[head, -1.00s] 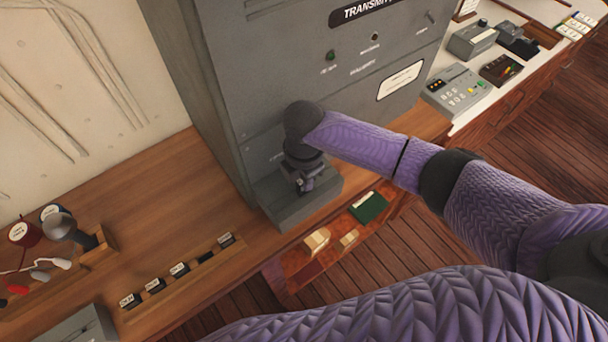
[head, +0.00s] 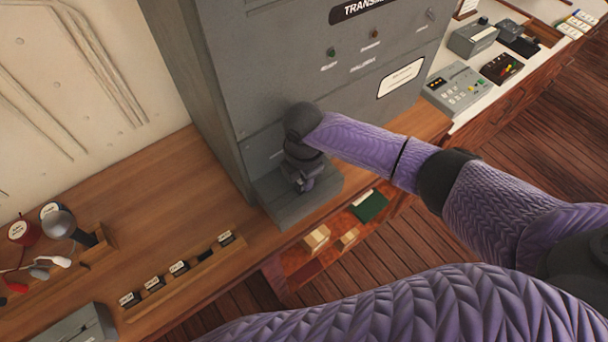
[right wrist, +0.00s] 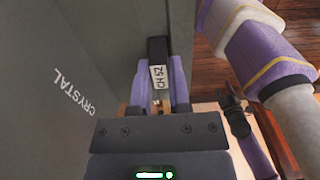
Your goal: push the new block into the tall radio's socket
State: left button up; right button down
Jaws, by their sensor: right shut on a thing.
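The tall radio (head: 290,95) is a grey cabinet marked TRANSMIT, with a grey ledge (head: 315,208) at its foot. My right gripper (head: 304,185) points down just above or at this ledge, close to the cabinet front. In the right wrist view its two purple fingers are shut on a black block (right wrist: 158,50) with a white label that seems to read CH 52. The cabinet face beside it reads CRYSTAL. The socket is hidden under the gripper and block, so I cannot tell how far in the block is.
A wooden rack (head: 190,277) with several labelled black blocks lies on the wooden counter (head: 140,200). Red and grey items stand at the far left. An open shelf with a green book (head: 370,207) sits below the ledge. Grey consoles (head: 457,88) stand at upper right.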

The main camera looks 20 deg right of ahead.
jog(key=shift+f, duration=0.3)
jog(key=shift+f, duration=0.1)
dwell(1.0)
jog(key=c, duration=0.5)
grip_release()
notch_tip(320, 180, up, 10)
jog(key=shift+p, duration=0.7)
